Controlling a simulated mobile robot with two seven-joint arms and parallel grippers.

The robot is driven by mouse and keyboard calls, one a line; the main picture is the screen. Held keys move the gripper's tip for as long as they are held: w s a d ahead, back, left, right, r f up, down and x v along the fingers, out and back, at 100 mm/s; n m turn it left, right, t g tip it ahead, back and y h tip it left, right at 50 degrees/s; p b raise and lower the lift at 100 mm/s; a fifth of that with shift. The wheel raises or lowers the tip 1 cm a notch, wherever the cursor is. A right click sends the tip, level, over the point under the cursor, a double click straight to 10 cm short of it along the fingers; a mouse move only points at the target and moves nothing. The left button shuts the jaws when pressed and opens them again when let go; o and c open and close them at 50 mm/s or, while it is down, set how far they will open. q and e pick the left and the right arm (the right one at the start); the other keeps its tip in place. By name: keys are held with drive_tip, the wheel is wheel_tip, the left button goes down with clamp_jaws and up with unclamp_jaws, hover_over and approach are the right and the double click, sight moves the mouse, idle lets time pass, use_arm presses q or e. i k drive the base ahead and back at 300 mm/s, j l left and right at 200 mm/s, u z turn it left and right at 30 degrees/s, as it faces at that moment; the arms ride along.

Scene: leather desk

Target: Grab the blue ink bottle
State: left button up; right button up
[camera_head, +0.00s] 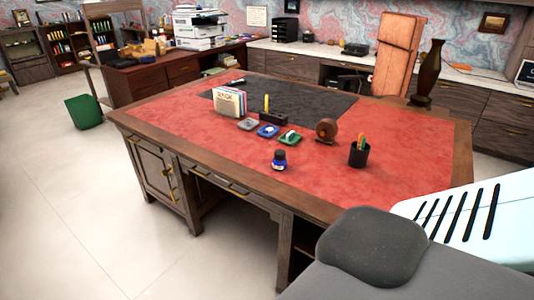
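The blue ink bottle (279,161) stands upright on the red leather top of the desk (215,145), near its front edge. It is small and dark blue with a dark cap and a pale label. Nothing touches it. Neither of my grippers shows in the head view, so I cannot see whether they are open or shut.
Behind the bottle lie small grey, blue and green trays (290,138). A brown round object (326,130) and a black pen cup (359,153) stand to its right. Books (229,101) stand further back left.

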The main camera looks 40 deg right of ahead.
sight(277, 165)
drive_tip(key=i+z, duration=0.1)
drive_tip(key=i, duration=0.75)
drive_tip(key=i+z, duration=0.1)
drive_tip(key=i, duration=0.75)
drive_tip(key=i+j+z, duration=0.1)
drive_tip(key=i, duration=0.75)
drive_tip(key=i+j+z, duration=0.1)
drive_tip(key=i, duration=0.7)
drive_tip(key=z, duration=3.45)
drive_tip(key=k, duration=0.05)
